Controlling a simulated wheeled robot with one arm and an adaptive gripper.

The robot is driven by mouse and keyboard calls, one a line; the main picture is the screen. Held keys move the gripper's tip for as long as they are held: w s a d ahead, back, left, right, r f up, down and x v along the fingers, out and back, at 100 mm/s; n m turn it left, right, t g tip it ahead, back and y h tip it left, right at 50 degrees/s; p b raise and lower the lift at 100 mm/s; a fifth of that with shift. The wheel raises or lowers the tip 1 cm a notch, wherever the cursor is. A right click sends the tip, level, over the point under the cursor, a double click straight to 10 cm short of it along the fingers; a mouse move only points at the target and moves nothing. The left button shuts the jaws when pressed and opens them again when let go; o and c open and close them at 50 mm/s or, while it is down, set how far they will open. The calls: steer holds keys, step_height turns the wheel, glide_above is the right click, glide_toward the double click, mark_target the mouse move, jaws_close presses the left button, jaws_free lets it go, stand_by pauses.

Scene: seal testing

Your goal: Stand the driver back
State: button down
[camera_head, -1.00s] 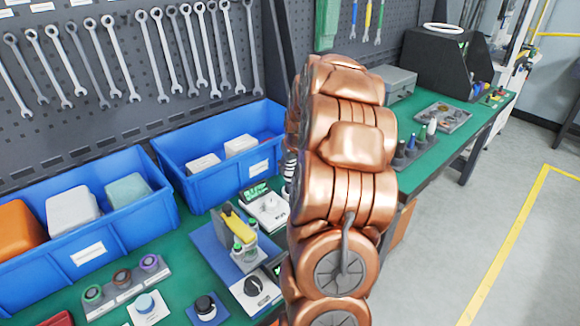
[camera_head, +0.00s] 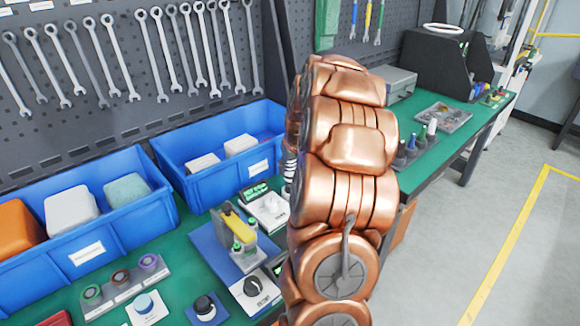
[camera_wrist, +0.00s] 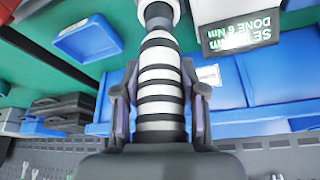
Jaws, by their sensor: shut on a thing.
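The driver (camera_wrist: 160,92), with a black and white banded grip, stands between the two fingers of my gripper (camera_wrist: 160,82) in the wrist view. My gripper is shut on it, one finger on each side. The driver's far end runs out of the top of the wrist view, so its tip is hidden. In the head view only a thin striped strip of the driver (camera_head: 289,167) shows at the left edge of my copper arm, which hides my gripper. A small display (camera_wrist: 240,36) beside the driver reads "DONE 6 Nm"; it also shows in the head view (camera_head: 255,193).
Two blue bins (camera_head: 88,253) with blocks stand along the green bench, below hanging wrenches. A yellow and grey device (camera_head: 238,230), a black knob unit (camera_head: 253,287) and a ring holder (camera_head: 122,287) crowd the bench left of my arm. The floor at right is clear.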

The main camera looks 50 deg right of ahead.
steer(key=shift+f, duration=0.25)
steer(key=c, duration=0.6)
jaws_free()
steer(key=shift+o, duration=0.2)
steer(key=shift+r, duration=0.15)
steer(key=shift+r, duration=2.4)
